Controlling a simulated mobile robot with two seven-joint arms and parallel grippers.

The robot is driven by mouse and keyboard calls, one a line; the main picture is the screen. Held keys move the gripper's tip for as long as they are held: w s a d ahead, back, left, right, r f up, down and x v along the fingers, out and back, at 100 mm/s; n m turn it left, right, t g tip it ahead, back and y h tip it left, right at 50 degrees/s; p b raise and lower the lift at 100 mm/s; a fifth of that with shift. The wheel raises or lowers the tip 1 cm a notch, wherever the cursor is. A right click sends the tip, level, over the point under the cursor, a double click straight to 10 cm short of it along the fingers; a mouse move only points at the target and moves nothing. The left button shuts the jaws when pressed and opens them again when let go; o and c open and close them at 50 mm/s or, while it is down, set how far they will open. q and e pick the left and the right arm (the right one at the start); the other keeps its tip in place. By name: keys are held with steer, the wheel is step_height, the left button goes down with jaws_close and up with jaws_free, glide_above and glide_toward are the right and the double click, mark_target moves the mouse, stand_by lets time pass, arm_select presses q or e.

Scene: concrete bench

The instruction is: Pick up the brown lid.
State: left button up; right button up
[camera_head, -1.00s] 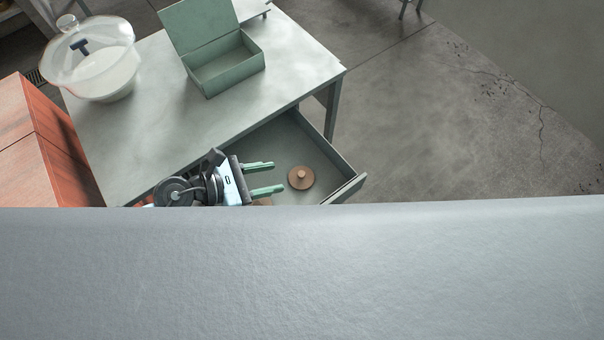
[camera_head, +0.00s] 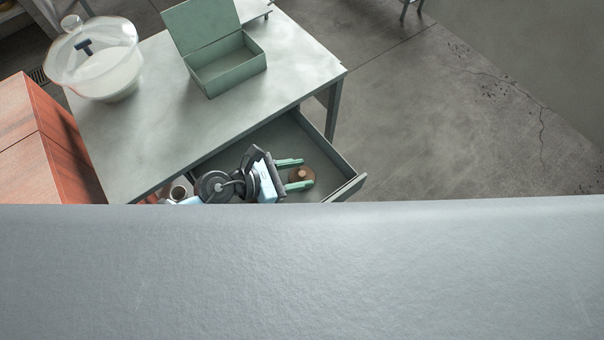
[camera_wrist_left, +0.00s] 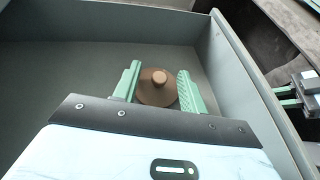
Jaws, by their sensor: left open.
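The brown lid (camera_head: 299,174) is a round disc with a small knob, lying in the open grey-green drawer (camera_head: 346,186). It also shows in the left wrist view (camera_wrist_left: 158,92). My left gripper (camera_head: 307,171) is open, with one green finger on each side of the lid. In the left wrist view the knob lies between the fingers of my left gripper (camera_wrist_left: 160,72), and I cannot tell whether they touch the lid. My right gripper (camera_wrist_left: 288,96) shows small at the right edge of that view, outside the drawer; its opening is unclear.
The drawer walls (camera_wrist_left: 250,75) stand close around my left gripper. On the bench (camera_head: 160,110) above are an open green box (camera_head: 225,75) and a glass pot (camera_head: 97,65). An orange cabinet (camera_head: 40,145) stands at left. A grey surface hides the lower part of the head view.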

mark_target(297, 179)
arm_select(q)
jaws_close()
steer(key=shift+r, duration=0.1)
